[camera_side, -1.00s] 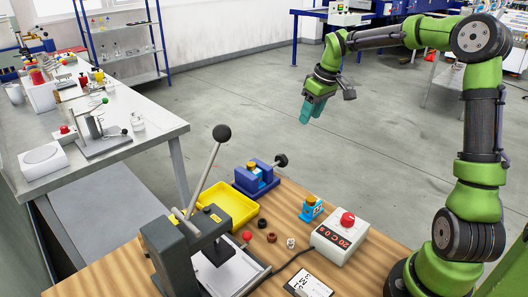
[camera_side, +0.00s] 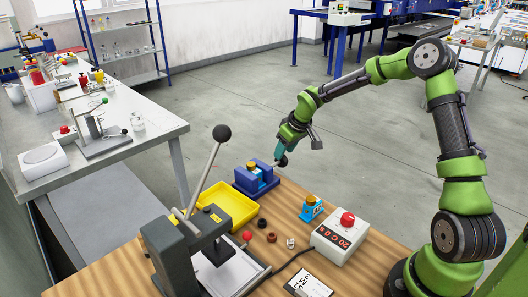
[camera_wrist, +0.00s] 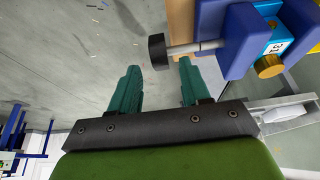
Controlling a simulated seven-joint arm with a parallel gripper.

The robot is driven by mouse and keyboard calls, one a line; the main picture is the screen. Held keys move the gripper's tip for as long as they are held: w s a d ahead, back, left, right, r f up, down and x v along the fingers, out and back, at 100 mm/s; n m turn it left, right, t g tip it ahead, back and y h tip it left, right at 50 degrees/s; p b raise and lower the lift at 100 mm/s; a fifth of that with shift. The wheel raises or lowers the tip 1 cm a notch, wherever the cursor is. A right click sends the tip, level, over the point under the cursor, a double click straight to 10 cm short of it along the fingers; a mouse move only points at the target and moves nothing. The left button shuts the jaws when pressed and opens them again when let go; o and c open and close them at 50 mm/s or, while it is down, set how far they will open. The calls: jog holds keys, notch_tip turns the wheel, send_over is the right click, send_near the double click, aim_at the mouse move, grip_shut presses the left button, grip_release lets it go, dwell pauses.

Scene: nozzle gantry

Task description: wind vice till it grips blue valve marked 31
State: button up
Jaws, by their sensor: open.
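The blue vice (camera_side: 257,180) stands at the far edge of the wooden table, its spindle ending in a black knob (camera_wrist: 158,52). A light-blue valve with a brass cap (camera_wrist: 269,66) sits between the vice jaws, its white label reading what looks like 31. Whether the jaws touch it I cannot tell. My gripper (camera_wrist: 160,72) is open and empty. In the wrist view the knob appears between and just beyond the fingertips; contact is not visible. In the side view my gripper (camera_side: 281,155) is at the knob and partly covers it.
A second blue valve (camera_side: 311,211) stands on the table near a control box with a red knob (camera_side: 340,237). A yellow tray (camera_side: 228,205) and a lever press (camera_side: 190,245) are left and nearer. Several small caps lie between.

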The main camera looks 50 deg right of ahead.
aim_at(282, 160)
jog(key=shift+x, duration=1.85)
grip_shut()
